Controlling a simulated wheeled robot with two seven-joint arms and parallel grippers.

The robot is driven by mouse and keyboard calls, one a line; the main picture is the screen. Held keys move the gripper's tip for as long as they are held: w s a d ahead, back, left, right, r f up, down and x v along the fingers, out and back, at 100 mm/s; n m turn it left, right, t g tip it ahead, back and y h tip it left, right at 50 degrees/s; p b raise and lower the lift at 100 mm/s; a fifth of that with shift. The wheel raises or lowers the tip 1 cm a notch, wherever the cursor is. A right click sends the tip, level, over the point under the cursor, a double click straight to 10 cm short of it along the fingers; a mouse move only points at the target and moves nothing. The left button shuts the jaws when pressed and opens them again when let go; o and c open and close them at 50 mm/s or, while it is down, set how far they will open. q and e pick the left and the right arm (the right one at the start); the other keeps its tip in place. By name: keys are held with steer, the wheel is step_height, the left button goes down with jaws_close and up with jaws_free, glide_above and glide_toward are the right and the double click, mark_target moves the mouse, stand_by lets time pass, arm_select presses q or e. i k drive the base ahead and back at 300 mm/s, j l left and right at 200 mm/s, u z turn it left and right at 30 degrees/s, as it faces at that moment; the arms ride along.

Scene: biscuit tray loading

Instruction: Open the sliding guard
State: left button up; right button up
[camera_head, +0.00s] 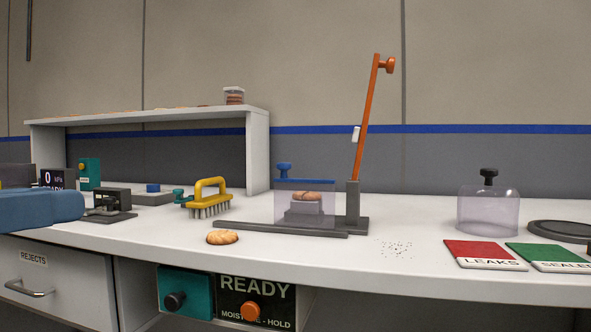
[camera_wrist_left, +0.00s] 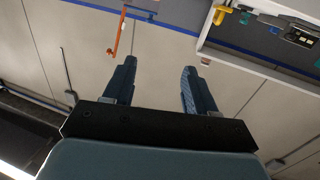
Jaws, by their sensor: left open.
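The sliding guard (camera_head: 318,216) is a clear, faintly violet panel with a blue top edge and a blue knob (camera_head: 284,170) at its upper left. It stands at a long grey rail (camera_head: 250,229), in front of a grey block with a biscuit (camera_head: 305,196) on it. An upright orange lever (camera_head: 367,110) rises from the post just right of the guard. My left arm's blue end shows at the left edge of the head view, well away from the guard. In the left wrist view my left gripper (camera_wrist_left: 160,78) is open and empty. My right gripper is not in view.
A yellow-handled brush (camera_head: 209,195) and a loose biscuit (camera_head: 222,237) lie left of the guard. A clear dome (camera_head: 488,212), red card (camera_head: 485,252) and green card (camera_head: 550,254) are on the right. Crumbs lie near the press base. A shelf (camera_head: 258,150) stands behind, left.

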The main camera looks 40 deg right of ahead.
mark_target(283, 167)
steer(key=i+l, duration=0.1)
steer(key=l, duration=0.35)
steer(key=i+l, duration=0.15)
steer(key=l, duration=0.25)
steer(key=i+l, duration=0.1)
steer(key=l, duration=0.35)
